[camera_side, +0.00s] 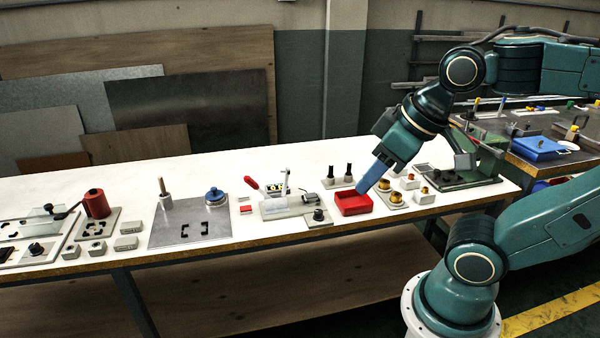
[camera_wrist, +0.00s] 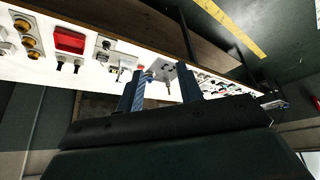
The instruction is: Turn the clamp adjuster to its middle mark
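A toggle clamp (camera_side: 285,204) with a raised red handle (camera_side: 251,182) stands on a pale base near the middle of the bench. A small dark knob (camera_side: 318,214) sits on a grey plate beside its front right corner; it looks like the clamp adjuster, but its marks are too small to read. My gripper (camera_side: 362,190) points down and left above the red tray, right of the clamp and apart from it. In the wrist view its two fingers (camera_wrist: 161,71) stand apart with nothing visibly held. The clamp (camera_wrist: 125,61) shows there beyond the fingers, partly hidden.
The red tray (camera_side: 353,203) lies below my gripper. Two black-topped posts (camera_side: 348,170) stand behind it, and brass-coloured knobs (camera_side: 384,185) sit to its right. A grey plate (camera_side: 190,224) with a blue round part (camera_side: 214,196) lies left of the clamp. The bench's front strip is mostly clear.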

